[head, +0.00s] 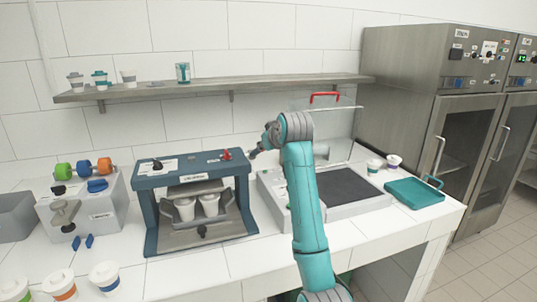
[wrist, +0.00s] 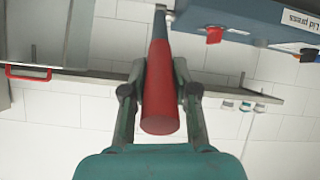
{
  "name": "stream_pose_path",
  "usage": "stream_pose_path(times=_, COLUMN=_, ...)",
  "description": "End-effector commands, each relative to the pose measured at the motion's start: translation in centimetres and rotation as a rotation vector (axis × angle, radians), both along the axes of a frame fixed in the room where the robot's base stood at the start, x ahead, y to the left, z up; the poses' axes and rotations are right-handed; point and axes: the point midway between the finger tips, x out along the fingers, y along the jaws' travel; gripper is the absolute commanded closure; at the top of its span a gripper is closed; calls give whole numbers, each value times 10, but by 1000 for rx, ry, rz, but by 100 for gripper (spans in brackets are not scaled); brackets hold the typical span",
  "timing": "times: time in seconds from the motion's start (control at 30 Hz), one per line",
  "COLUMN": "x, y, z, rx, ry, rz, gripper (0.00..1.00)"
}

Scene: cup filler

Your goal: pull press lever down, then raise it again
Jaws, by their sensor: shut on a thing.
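The blue lid press (head: 160,187) stands on the counter left of centre in the head view. Two white cups, one of them here (head: 185,209), stand inside its frame under the top beam. In the wrist view, the press (wrist: 245,14) shows at the top right with its label. The press lever (wrist: 161,110) is a grey rod with a thick red grip, pointing toward the wrist camera. My gripper (wrist: 160,90) is shut on the red grip, one finger on each side. In the head view, my gripper (head: 263,146) is right of the press top and the lever is mostly hidden.
A grey box with coloured rolls (head: 85,205) stands left of the press. A flat white unit with a dark pad (head: 345,187) and a teal tray (head: 413,193) lie to the right. A shelf (head: 215,85) with cups runs above.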

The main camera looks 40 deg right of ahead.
Motion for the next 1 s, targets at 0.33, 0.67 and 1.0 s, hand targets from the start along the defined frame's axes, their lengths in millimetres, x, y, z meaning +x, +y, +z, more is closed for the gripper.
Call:
stream_pose_path(times=0.33, x=9, y=-2, z=14, rx=18, ry=61, rz=1, gripper=100)
stream_pose_path(times=0.67, x=10, y=-2, z=16, rx=18, ry=62, rz=1, gripper=100)
stream_pose_path(times=1.0, x=9, y=-2, z=15, rx=18, ry=64, rz=0, gripper=46)
